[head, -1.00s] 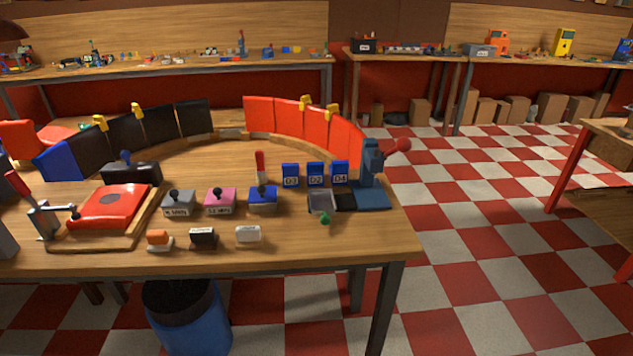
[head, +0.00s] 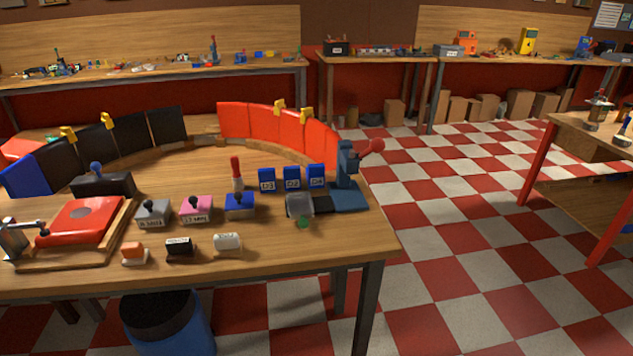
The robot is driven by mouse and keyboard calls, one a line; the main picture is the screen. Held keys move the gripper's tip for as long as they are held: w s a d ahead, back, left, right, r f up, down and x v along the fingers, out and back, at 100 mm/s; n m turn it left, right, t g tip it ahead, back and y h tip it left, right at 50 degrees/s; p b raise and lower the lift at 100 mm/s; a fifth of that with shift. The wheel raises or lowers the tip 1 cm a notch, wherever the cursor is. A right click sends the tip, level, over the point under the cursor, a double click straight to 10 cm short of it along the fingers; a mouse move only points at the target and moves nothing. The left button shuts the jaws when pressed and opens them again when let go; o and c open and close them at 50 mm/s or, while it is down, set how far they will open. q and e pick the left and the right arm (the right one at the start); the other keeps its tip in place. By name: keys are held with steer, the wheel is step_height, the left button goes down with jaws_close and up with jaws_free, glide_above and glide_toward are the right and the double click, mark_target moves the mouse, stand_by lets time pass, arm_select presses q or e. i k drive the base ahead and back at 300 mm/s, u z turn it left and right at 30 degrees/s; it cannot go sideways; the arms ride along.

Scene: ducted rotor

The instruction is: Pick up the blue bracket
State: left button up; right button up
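I cannot make out a blue bracket for certain in the head view. Blue things on the near workbench (head: 330,245) are several: three upright blue blocks with white labels (head: 292,179), a blue stamp with a dark knob (head: 239,206), a blue press with a red handle (head: 348,172), and a blue panel (head: 30,174) at the far left. Small blue pieces on the back benches, such as one at the far right (head: 584,46), are too small to tell. Neither of my grippers is in view.
A red pad in a wooden frame (head: 82,220) and several stamps lie on the near workbench. A blue bin (head: 172,330) stands under it. Checkered floor (head: 470,240) is open to the right, up to a red-legged table (head: 537,162). Boxes (head: 490,107) line the back wall.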

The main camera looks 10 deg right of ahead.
mark_target(315, 173)
steer(key=z, duration=0.55)
steer(key=k, duration=0.65)
steer(key=z, duration=1.05)
steer(key=i, duration=1.6)
steer(key=u, duration=0.6)
